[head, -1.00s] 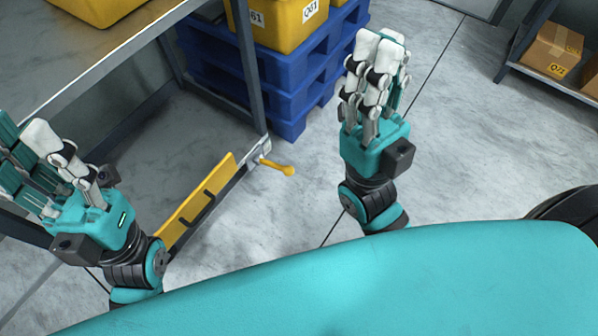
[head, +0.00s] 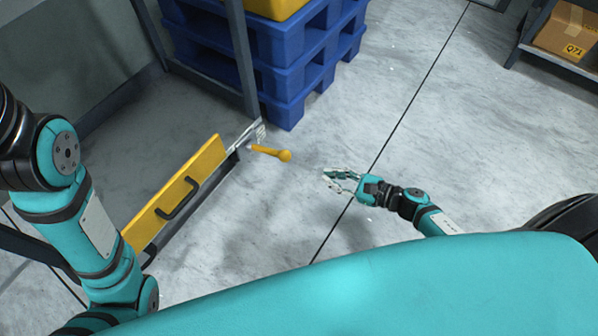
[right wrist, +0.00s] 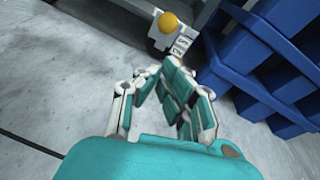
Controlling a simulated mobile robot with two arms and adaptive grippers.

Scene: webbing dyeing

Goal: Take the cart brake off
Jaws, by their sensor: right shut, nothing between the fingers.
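The brake lever (head: 268,151) is a yellow handle with a round knob, sticking out to the right from a metal bracket (head: 248,135) at the foot of the cart's corner post. Its round yellow end (right wrist: 170,22) shows in the right wrist view, at the top beyond the fingers. My right gripper (head: 340,180) is shut and empty. It is low over the floor, right of the knob and apart from it, fingers pointing towards it. It also shows in the right wrist view (right wrist: 155,82). My left arm rises at the left edge; its gripper is out of view.
A yellow panel (head: 175,192) with a black handle runs along the cart's lower side. Stacked blue pallets (head: 290,75) stand behind the lever. A shelf with a cardboard box (head: 567,35) is at the upper right. Floor around the right gripper is clear.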

